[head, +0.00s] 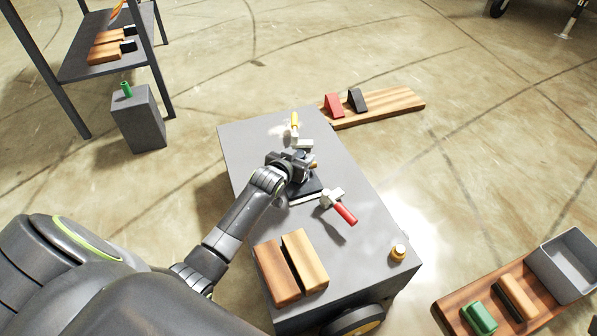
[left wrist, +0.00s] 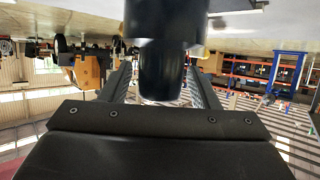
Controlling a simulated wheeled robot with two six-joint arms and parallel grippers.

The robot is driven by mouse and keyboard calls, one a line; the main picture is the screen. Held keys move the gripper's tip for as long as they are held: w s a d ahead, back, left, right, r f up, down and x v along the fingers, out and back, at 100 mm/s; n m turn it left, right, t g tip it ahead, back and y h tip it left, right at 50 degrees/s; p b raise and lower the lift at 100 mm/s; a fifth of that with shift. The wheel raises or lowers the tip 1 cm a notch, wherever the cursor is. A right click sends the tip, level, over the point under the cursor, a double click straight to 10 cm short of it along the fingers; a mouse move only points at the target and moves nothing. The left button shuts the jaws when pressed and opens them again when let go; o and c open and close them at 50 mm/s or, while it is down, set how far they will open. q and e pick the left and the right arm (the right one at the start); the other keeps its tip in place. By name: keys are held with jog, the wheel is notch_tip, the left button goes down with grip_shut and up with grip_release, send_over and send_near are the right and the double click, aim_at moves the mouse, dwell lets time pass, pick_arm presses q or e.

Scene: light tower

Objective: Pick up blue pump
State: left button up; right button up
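In the head view my left gripper (head: 298,163) is over the middle of the grey cart top (head: 345,235), above a dark, flat-based object that I take to be the blue pump (head: 305,190). The gripper hides much of it. In the left wrist view a dark navy cylinder (left wrist: 163,70), apparently part of the pump, stands between the two fingers. Whether the fingers press on it is not clear. My right gripper is not in view.
A red-handled tool (head: 343,210) lies close to the right of the pump and a yellow-handled one (head: 295,128) behind it. Wooden blocks (head: 305,262) and a small yellow-topped item (head: 398,253) are nearer. A grey bin (head: 565,265) is at right.

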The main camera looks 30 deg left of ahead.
pick_arm(q)
grip_shut()
jog(key=shift+r, duration=0.25)
